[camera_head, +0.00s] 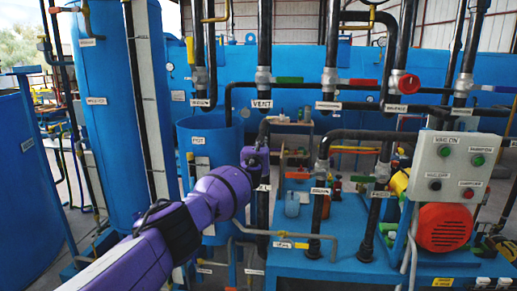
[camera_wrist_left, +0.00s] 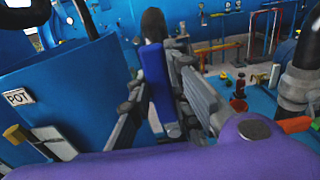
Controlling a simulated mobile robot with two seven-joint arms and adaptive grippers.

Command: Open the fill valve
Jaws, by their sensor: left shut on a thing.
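My left arm comes in from the left, and its purple gripper (camera_head: 256,158) is at a black vertical pipe (camera_head: 263,210) just right of the blue tank labelled POT. In the left wrist view, the grey fingers of this gripper (camera_wrist_left: 158,100) are shut on a blue lever handle (camera_wrist_left: 154,72). The handle stands upright between the finger pads. In the head view the gripper hides the handle and most of the valve body. A small label (camera_head: 263,187) below is too small to read, so I cannot confirm this is the fill valve. My right gripper is not in view.
The POT tank (camera_head: 184,135) stands close to the left of the gripper. Right of it are black pipes with green (camera_head: 289,79) and red (camera_head: 363,82) handles. A grey control box (camera_head: 457,167) and a red motor (camera_head: 444,228) stand at the right.

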